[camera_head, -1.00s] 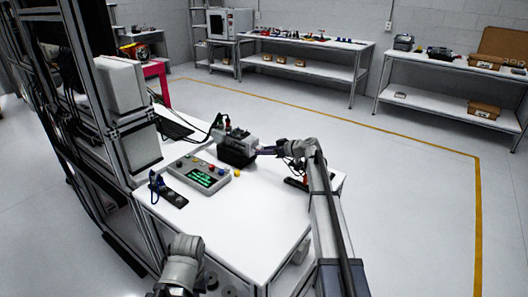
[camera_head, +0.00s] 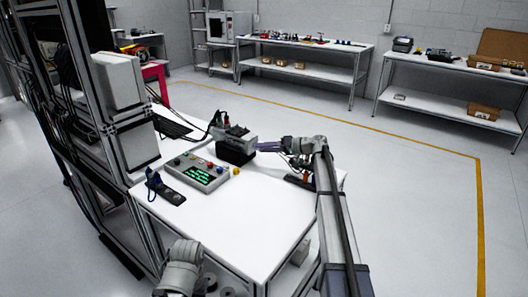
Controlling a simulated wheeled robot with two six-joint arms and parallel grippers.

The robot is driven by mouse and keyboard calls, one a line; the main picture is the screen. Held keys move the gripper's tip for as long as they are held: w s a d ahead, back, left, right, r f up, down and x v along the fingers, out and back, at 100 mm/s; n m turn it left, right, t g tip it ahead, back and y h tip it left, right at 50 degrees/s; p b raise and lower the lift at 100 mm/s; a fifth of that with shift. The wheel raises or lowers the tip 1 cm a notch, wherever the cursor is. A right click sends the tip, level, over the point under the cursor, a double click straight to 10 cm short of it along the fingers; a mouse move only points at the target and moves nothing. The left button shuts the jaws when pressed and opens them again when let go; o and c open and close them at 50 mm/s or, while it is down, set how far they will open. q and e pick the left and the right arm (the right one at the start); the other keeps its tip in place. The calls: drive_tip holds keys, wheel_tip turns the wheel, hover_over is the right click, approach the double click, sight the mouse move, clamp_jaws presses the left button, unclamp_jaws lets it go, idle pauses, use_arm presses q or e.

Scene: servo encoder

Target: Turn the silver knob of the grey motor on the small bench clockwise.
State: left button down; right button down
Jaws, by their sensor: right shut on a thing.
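The grey motor (camera_head: 236,148), with a dark lower body, stands on the white small bench (camera_head: 240,222) near its far edge. My right gripper (camera_head: 259,147) reaches in from the right, its purple fingers at the motor's right side. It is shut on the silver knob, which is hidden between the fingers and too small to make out. The turn of the knob cannot be read. My left arm (camera_head: 181,268) shows at the bottom edge, away from the motor; its fingers are out of frame.
A control box (camera_head: 199,173) with a green display and coloured buttons sits left of the motor. A dark device with a blue part (camera_head: 166,189) lies at the bench's left. Dark and orange tools lie under my right wrist. The bench's front is clear.

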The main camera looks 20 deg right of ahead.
drive_tip(key=shift+f+m+b, duration=0.1)
drive_tip(key=shift+m+b, duration=0.3)
drive_tip(key=shift+m, duration=0.2)
drive_tip(key=shift+y, duration=0.3)
drive_tip(key=shift+c, duration=2.2)
unclamp_jaws()
drive_tip(key=shift+r, duration=0.25)
wheel_tip(320, 180, up, 10)
drive_tip(key=p, duration=1)
drive_tip(key=shift+f, duration=0.15)
